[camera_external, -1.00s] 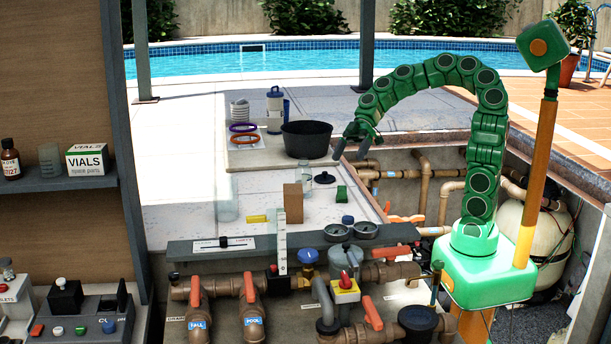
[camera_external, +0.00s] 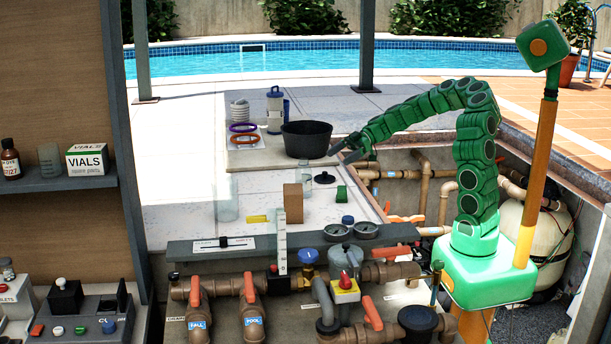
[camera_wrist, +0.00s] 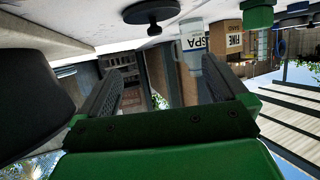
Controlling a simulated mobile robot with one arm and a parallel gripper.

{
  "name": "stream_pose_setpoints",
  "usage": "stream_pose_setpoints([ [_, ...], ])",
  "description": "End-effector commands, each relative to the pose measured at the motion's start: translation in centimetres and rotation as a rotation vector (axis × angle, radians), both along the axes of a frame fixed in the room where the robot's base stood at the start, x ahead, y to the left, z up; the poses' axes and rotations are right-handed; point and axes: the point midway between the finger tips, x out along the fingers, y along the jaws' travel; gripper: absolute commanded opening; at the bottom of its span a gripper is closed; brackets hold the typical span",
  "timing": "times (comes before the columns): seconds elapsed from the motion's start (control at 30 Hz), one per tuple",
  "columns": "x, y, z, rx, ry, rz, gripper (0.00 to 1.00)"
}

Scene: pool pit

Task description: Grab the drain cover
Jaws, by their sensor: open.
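The drain cover seems to be a black disc with a small knob on top. It lies flat (camera_external: 325,178) on the pale ledge, just in front of the black bowl. In the wrist view, which is upside down, the disc (camera_wrist: 152,12) is at the top edge, beyond the fingers and touching neither. My gripper (camera_external: 345,152) is above and to the right of the disc, beside the bowl. Its fingers are apart and empty; the gap also shows in the wrist view (camera_wrist: 160,85).
The black bowl (camera_external: 306,139) stands close to my fingers and fills the left of the wrist view (camera_wrist: 30,90). The pipe pit is to the right.

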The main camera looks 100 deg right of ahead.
Motion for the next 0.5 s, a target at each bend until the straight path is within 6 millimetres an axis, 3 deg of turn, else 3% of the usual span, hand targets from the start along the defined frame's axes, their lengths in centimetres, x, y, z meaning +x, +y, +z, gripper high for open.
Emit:
stream_pose_setpoints([
  [0.2,0.0,-0.1,-2.6,0.001,0.0,-0.004,1.0],
  [0.5,1.9,0.7,-3.7,0.002,0.001,0.0,1.0],
])
